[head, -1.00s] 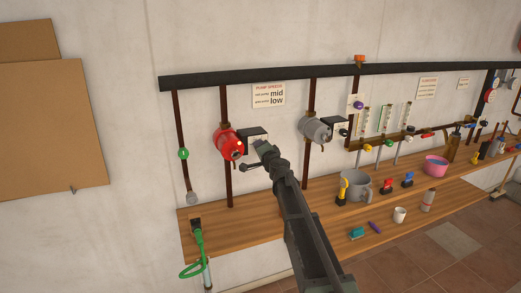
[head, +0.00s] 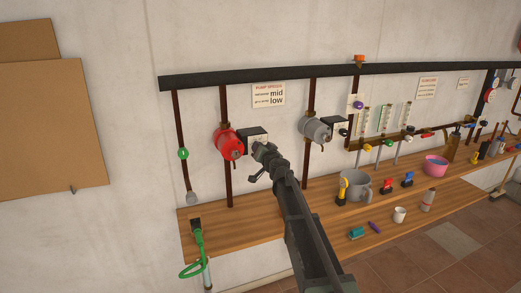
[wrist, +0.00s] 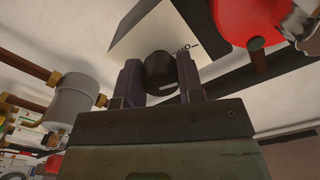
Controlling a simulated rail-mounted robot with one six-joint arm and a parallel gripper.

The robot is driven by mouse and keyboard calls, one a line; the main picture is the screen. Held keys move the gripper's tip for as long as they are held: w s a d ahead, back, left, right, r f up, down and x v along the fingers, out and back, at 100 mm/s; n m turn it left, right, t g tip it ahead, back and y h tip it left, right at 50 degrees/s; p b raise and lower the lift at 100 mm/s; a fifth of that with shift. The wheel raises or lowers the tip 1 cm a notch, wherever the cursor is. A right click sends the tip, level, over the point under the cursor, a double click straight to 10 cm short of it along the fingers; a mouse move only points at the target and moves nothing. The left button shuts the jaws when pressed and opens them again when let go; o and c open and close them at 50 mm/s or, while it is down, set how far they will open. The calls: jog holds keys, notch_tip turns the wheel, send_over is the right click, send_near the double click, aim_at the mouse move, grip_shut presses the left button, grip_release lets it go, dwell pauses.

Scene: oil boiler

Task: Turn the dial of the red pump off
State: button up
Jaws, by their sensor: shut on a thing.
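The red pump (head: 229,145) is on its vertical pipe at the left of the wall, and its red body also shows at the top right of the wrist view (wrist: 245,18). To its right is its dark control box (head: 250,133), with a pale face plate (wrist: 140,45). The round black dial (wrist: 160,70) sits on this plate between my fingers. My gripper (wrist: 159,80) is shut on the dial, one finger at each side. In the head view my gripper (head: 258,163) is in front of the box and hides the dial.
A grey pump (head: 315,130) with its own dark box (head: 336,127) is to the right. A wooden shelf (head: 235,228) with a mug and tools runs below. A dark horizontal pipe (head: 215,80) runs above.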

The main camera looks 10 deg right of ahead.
jog(key=shift+s, duration=0.1)
dwell(0.3)
jog(key=o, duration=0.9)
jog(key=s, duration=0.3)
jog(key=s+d, duration=0.1)
jog(key=s, duration=0.3)
jog(key=s+d, duration=0.1)
jog(key=s, duration=0.2)
jog(key=shift+s+d, duration=0.1)
jog(key=shift+s, duration=0.15)
